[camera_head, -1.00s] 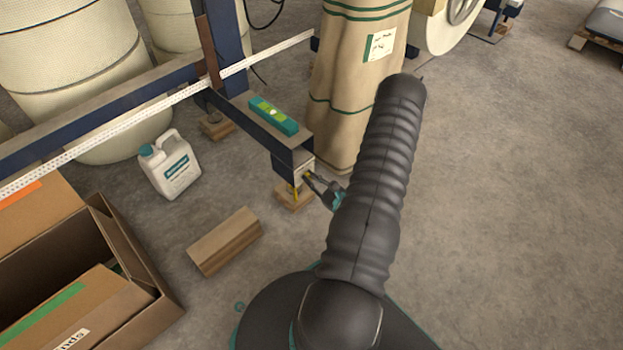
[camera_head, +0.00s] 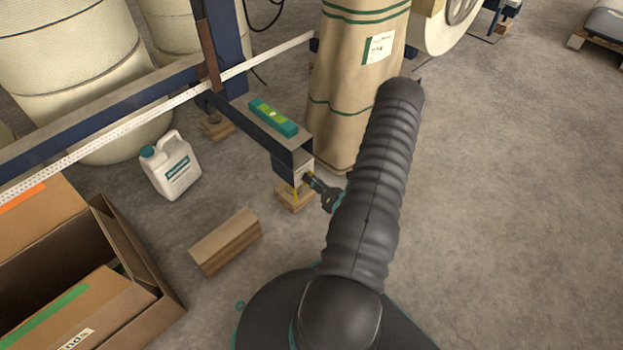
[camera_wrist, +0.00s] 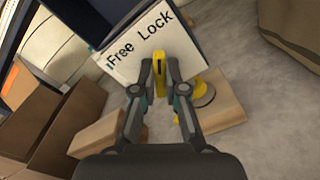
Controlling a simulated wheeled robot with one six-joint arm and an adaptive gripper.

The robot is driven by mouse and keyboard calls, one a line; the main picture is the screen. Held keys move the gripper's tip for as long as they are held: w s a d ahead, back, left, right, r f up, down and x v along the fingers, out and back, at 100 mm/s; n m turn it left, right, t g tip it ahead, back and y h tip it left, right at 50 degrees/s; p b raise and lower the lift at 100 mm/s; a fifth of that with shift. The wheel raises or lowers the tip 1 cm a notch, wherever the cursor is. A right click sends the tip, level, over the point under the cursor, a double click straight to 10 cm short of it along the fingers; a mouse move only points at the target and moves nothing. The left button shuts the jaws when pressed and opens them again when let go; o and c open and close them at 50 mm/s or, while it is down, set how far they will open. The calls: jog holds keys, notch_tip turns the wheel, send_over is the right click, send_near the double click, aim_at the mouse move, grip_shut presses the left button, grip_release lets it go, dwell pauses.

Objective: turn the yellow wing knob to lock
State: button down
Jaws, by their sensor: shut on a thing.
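The yellow wing knob (camera_wrist: 160,68) stands in front of a white label plate (camera_wrist: 130,45) reading "Free" and "Lock" in the wrist view. The knob's wing is upright in that view, below and between the two words. My gripper (camera_wrist: 160,75) is shut on the knob, one finger on each side. In the head view my gripper (camera_head: 312,182) reaches the end of the dark blue beam (camera_head: 285,150) from the right, and the knob is mostly hidden there.
A yellow levelling foot (camera_wrist: 204,92) rests on a wooden block (camera_wrist: 225,105) under the beam end. A green spirit level (camera_head: 273,117) lies on the beam. A wooden block (camera_head: 225,241), a white jug (camera_head: 172,168) and cardboard boxes (camera_head: 130,262) stand left.

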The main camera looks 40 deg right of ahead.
jog(key=shift+d+m, duration=0.1)
jog(key=shift+m, duration=0.8)
jog(key=c, duration=1.2)
grip_release()
jog(key=s, duration=0.8)
jog(key=s+d, duration=0.1)
jog(key=s, duration=0.3)
